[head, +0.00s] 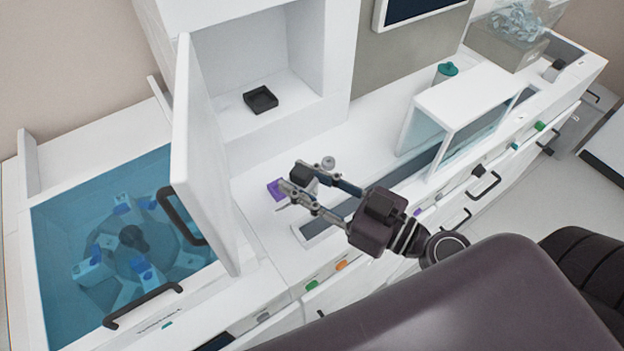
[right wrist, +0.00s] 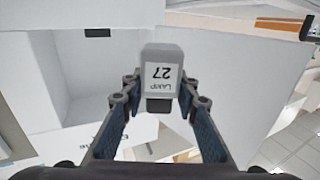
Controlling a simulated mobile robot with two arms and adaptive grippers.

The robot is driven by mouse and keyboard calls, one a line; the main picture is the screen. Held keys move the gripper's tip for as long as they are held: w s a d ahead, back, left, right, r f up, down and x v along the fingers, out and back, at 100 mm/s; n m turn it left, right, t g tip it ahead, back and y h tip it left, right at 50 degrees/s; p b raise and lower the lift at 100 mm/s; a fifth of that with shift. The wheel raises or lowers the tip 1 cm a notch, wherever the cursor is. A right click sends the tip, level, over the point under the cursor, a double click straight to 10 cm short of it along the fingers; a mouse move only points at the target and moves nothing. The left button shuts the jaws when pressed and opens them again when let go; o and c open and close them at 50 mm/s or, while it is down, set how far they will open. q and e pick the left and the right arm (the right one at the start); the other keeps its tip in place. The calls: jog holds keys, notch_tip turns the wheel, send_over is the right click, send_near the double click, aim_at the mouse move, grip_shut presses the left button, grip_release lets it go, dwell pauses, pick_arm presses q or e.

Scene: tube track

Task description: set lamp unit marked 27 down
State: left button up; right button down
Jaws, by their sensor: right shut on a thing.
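The lamp unit marked 27 (right wrist: 162,78) is a grey block with a white label, upside down in the right wrist view. My right gripper (right wrist: 160,95) is shut on it, one fingertip on each side. In the head view my right gripper (head: 308,180) is above the white counter, in front of the open cabinet, with the lamp unit (head: 301,174) a small dark block between its fingers. The head view does not show clearly how high it is above the counter. My left gripper is not in view.
The white cabinet (head: 335,50) holds a black square tray (head: 261,100). Its open door (head: 204,160) stands out left of my gripper. A purple piece (head: 275,189) is beside the fingers. A blue-lidded centrifuge (head: 75,215) is left; a white-topped glass cover (head: 470,100) is right.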

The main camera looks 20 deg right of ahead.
jog(key=shift+w+a+r+n+g+y, duration=0.5)
jog(key=shift+w+a+n+g+y, duration=0.25)
jog(key=shift+a+n+g+y, duration=1.15)
jog(key=shift+w+a+r+n+g+y, duration=0.65)
jog(key=shift+n+g, duration=0.85)
jog(key=shift+g, duration=1.05)
jog(key=shift+w+a+r+n+g+y, duration=0.35)
jog(key=shift+w+a+n+g+y, duration=0.45)
jog(key=shift+a+n+g+y, duration=1.1)
jog(key=shift+d+g+h, duration=0.25)
jog(key=shift+g+h, duration=0.2)
jog(key=shift+g, duration=0.1)
jog(key=shift+s, duration=0.15)
